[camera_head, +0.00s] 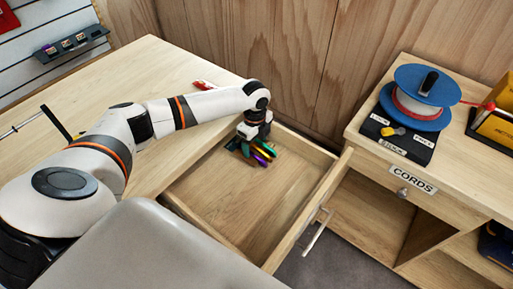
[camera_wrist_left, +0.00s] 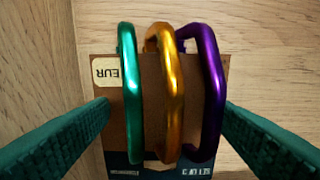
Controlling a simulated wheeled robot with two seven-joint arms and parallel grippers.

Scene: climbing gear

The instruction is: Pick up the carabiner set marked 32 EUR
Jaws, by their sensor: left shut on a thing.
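The carabiner set (camera_wrist_left: 172,92) has green, orange and purple carabiners on a brown card. A cream label (camera_wrist_left: 106,72) at the card's left edge reads EUR in the left wrist view; no number is readable on it. In the head view the set (camera_head: 262,155) is small, near the back of the open drawer (camera_head: 250,205). My left gripper (camera_head: 253,146) reaches down into the drawer from above, with teal fingers on both sides of the set, shut on it. Whether the set is lifted off the drawer floor cannot be told. My right gripper is out of view.
The drawer's walls surround the gripper; its floor towards the front is bare. A red-handled tool (camera_head: 204,85) lies on the counter (camera_head: 150,70) behind my left arm. At the right, a unit marked CORDS (camera_head: 413,179) carries a blue cord reel (camera_head: 420,90).

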